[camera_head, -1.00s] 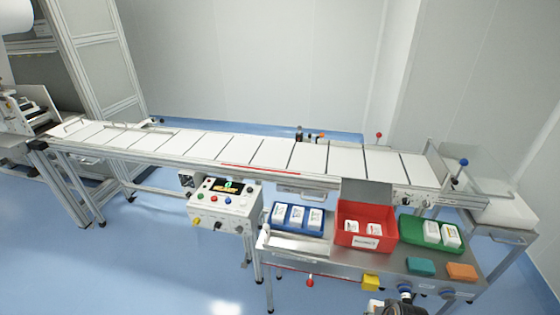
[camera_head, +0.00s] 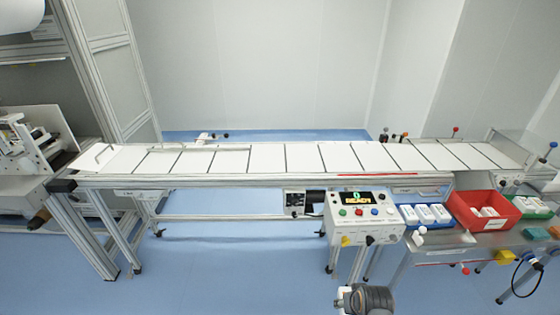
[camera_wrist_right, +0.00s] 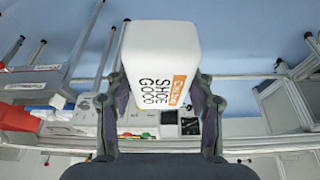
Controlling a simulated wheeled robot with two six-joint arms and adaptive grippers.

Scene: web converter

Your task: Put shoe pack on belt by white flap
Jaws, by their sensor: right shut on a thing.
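In the right wrist view the shoe pack (camera_wrist_right: 152,42) is a white box with rounded edges, an orange patch and the print "SHOE GOOO". My right gripper (camera_wrist_right: 158,84) is shut on it, a finger on each side. In the head view only a dark part of my right arm shows at the bottom edge, and the held pack is out of sight. The belt (camera_head: 265,157) is a long row of white panels with dark gaps, and its panels look bare. I cannot tell which part is the white flap. My left gripper is not in view.
A control box (camera_head: 362,212) reading READY hangs in front of the belt. To its right a steel table (camera_head: 450,243) bears a blue tray (camera_head: 404,217) and a red tray (camera_head: 482,216), both with white packs. A machine (camera_head: 25,150) stands at the left end. Blue floor is open in front.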

